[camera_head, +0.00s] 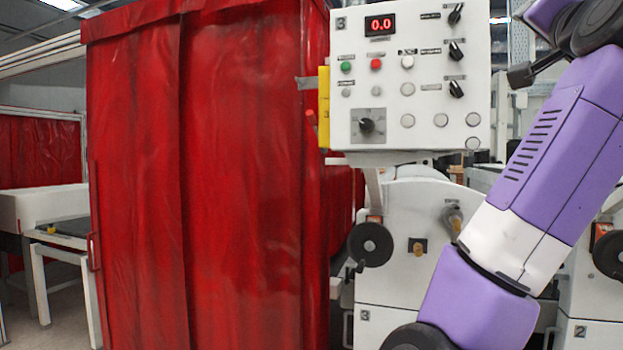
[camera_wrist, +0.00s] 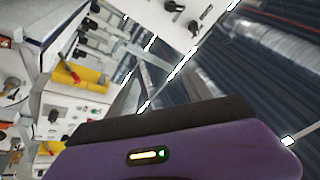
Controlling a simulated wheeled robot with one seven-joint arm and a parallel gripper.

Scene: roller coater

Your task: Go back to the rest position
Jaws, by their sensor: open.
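My purple and white arm (camera_head: 540,185) rises on the right of the head view, slanting up to the right, with its upper end cut off by the frame edge. In the wrist view, the purple housing of my gripper (camera_wrist: 170,135) with a dark upper edge and a small yellow light fills the bottom. My gripper is open, and I see nothing held by it. Its fingertips are not clearly visible.
A white control panel (camera_head: 430,130) with a red 0.0 display stands left of my arm. A red curtain (camera_head: 215,190) fills the centre left. Roller machine housings (camera_head: 395,280) stand behind my arm. The wrist view shows tilted panels (camera_wrist: 75,120) and ceiling (camera_wrist: 245,75).

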